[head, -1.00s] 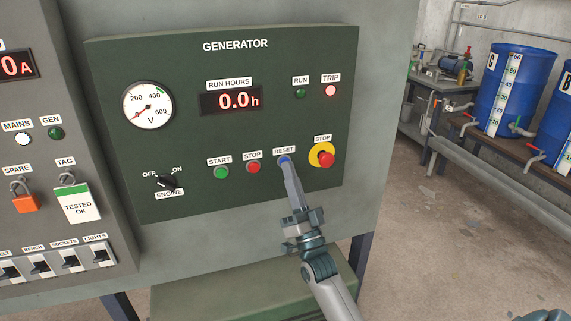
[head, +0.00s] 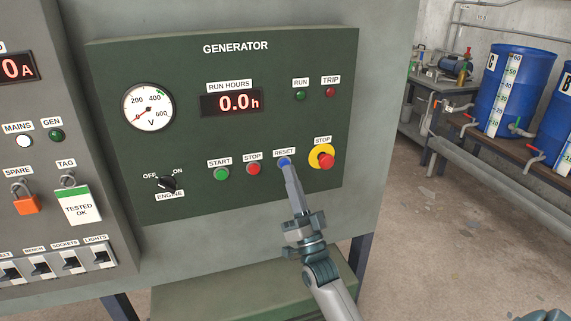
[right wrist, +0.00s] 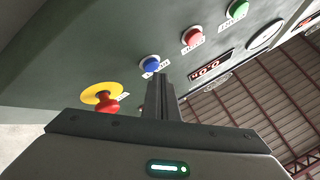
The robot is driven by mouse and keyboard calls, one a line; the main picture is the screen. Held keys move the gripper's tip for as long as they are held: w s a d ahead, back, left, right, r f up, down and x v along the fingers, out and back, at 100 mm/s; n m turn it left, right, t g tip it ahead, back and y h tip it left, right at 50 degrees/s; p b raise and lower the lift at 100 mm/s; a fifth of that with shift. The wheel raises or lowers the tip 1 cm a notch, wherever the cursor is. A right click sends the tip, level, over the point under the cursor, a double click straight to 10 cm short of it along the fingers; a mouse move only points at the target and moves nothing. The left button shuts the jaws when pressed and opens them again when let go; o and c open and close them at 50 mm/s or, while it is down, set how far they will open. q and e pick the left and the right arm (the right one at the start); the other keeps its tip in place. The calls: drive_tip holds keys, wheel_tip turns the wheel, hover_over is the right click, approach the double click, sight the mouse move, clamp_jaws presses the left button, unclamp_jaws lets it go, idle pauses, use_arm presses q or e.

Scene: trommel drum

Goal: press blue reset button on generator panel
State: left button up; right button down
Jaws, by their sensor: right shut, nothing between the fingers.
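The blue reset button (head: 285,162) sits under the RESET label on the dark green generator panel (head: 200,130). It lies between the red stop button (head: 253,168) and the yellow-ringed red emergency stop (head: 325,160). My right gripper (head: 288,170) is shut and empty, its fingertips right in front of and just below the blue button. The right wrist view shows the blue button (right wrist: 151,64) uncovered beside the closed fingertips (right wrist: 159,78); whether they touch it I cannot tell. The TRIP lamp (head: 330,92) is dark. My left gripper is not in view.
The green start button (head: 221,174) and engine switch (head: 167,183) are left along the panel. A grey switch panel (head: 100,210) adjoins at left. Blue barrels (head: 515,90) stand on a bench at right.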

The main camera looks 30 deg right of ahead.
drive_tip(key=shift+s+a, duration=0.1)
drive_tip(key=shift+s, duration=0.2)
drive_tip(key=shift+s, duration=0.1)
drive_tip(key=s+p, duration=0.1)
drive_tip(key=s, duration=0.1)
drive_tip(key=s+a+p, duration=0.1)
drive_tip(key=s, duration=0.1)
drive_tip(key=shift+s, duration=0.35)
drive_tip(key=shift+w+a+f, duration=0.1)
idle(0.9)
